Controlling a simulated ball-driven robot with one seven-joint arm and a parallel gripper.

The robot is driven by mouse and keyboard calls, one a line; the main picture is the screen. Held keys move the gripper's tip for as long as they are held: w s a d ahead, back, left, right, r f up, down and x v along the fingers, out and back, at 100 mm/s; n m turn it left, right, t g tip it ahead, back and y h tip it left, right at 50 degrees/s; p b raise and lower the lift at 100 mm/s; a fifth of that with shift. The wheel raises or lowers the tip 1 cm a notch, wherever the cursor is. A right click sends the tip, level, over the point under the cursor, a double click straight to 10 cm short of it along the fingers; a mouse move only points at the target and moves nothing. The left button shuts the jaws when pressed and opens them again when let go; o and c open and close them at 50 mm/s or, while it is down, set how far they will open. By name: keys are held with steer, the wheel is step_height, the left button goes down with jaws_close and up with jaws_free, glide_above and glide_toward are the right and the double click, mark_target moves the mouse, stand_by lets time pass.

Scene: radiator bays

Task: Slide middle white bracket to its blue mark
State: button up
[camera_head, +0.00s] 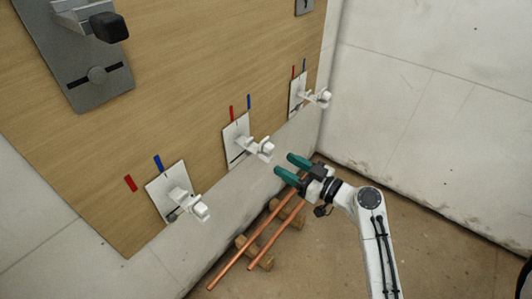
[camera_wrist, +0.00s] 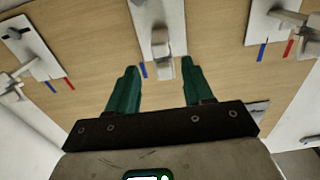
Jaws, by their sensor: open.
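The middle white bracket (camera_head: 258,148) sticks out from its white slotted plate (camera_head: 236,135) on the wooden board. Its blue mark (camera_head: 249,102) and a red mark (camera_head: 231,113) are on the board just above the plate, the blue one to the right. My gripper (camera_head: 284,164) is open and empty, its green fingers pointing at the bracket from the right, a short gap away. In the wrist view the bracket (camera_wrist: 160,42) lies between and beyond the fingertips (camera_wrist: 158,66), with the blue mark (camera_wrist: 143,70) beside it. The middle red mark cannot be made out there.
Similar white brackets stand to the lower left (camera_head: 184,203) and upper right (camera_head: 315,97), each with red and blue marks. A grey plate with a black knob (camera_head: 109,27) is at the upper left. Copper pipes (camera_head: 252,246) lie on wooden blocks on the floor below.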

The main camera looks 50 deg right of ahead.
mark_target(263, 152)
steer(key=w, duration=0.9)
steer(key=shift+w+a+b, duration=0.15)
steer(key=shift+a+b, duration=0.1)
steer(key=shift+b, duration=0.05)
jaws_close()
